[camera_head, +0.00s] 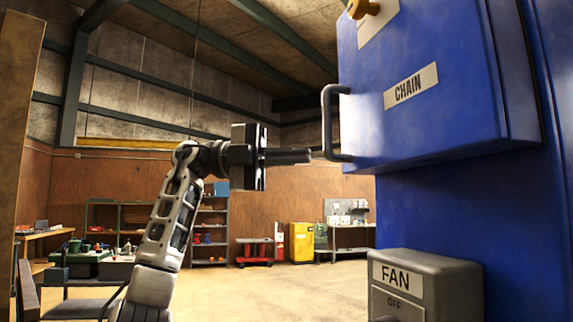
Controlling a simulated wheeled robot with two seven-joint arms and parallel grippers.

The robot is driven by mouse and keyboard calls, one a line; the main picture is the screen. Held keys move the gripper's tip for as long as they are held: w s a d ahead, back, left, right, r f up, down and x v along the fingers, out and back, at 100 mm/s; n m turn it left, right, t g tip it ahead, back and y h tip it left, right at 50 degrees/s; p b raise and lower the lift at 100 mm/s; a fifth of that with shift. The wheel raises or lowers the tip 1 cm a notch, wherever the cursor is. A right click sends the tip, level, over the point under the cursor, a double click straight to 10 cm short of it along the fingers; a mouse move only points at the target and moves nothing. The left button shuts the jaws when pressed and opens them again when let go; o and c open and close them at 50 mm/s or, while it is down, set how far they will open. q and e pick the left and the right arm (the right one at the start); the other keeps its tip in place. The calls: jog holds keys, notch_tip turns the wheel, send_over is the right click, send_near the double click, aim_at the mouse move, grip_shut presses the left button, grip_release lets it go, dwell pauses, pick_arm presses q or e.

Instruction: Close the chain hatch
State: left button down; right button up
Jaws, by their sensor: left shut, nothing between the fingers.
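The chain hatch (435,110) is a blue box-like door with a white CHAIN label (411,84), at the upper right of the head view. Its grey bar handle (328,122) stands out from its left edge. My left gripper (308,156) comes in from the left and points right. It is shut, and its fingertips are at the lower part of the handle. I cannot tell whether they touch it. Whether the hatch is fully flush with the blue cabinet (465,225) cannot be told. My right gripper is not in view.
A grey FAN switch box (425,288) sits below the hatch at the lower right. Shelves (210,232), a yellow cabinet (301,242) and a workbench stand far behind. The floor between is clear.

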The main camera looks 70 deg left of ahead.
pick_arm(q)
jog(key=w+a+p, duration=0.1)
jog(key=w+a, duration=0.3)
jog(key=a, duration=0.5)
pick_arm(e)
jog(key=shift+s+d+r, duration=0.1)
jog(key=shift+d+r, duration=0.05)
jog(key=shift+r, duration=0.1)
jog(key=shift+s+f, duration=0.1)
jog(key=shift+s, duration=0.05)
